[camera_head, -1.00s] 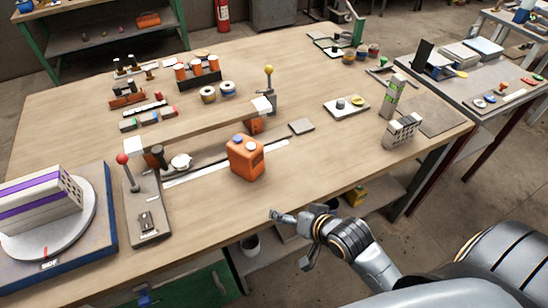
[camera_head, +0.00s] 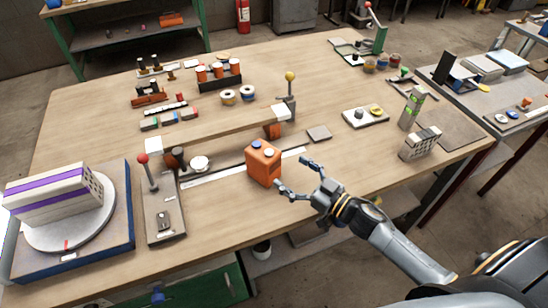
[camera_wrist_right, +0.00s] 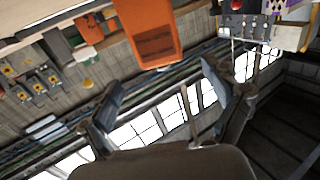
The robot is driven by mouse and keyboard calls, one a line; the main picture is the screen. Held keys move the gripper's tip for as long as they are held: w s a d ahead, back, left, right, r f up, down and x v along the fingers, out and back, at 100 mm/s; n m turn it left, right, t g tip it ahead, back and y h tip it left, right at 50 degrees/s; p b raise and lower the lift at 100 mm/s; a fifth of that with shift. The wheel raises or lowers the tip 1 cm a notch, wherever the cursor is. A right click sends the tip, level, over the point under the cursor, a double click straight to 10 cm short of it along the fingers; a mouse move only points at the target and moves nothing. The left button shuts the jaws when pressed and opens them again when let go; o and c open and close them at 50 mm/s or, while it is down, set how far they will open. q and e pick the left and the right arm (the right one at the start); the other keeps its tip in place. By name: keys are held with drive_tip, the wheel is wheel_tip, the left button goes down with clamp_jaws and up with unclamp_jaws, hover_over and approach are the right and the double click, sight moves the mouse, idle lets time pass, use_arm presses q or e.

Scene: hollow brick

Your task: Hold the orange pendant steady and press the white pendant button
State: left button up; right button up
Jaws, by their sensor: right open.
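The orange pendant (camera_head: 262,170) is a box standing upright on the wooden table near its front middle. On its top are a blue button (camera_head: 256,144) and the white button (camera_head: 269,153). My right gripper (camera_head: 290,175) is open and empty, just right of the pendant, with its fingers pointing at it. No contact is clear. In the right wrist view the pendant (camera_wrist_right: 152,32) shows beyond the spread fingers (camera_wrist_right: 158,82), towards the top of the picture. My left gripper is not in view.
A long wooden beam (camera_head: 215,134) lies behind the pendant, with a red-knobbed lever (camera_head: 145,170) at its left. A grey plate (camera_head: 319,133) and a white tray (camera_head: 365,117) are to the right. A turntable with a white block (camera_head: 75,235) is far left. The front table strip is clear.

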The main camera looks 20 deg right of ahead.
sight(258, 149)
drive_tip(key=p+x, duration=0.1)
drive_tip(key=x, duration=1.1)
drive_tip(key=shift+w+a, duration=0.15)
drive_tip(key=shift+w, duration=0.1)
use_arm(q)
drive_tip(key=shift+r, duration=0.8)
use_arm(e)
drive_tip(key=c, duration=1.5)
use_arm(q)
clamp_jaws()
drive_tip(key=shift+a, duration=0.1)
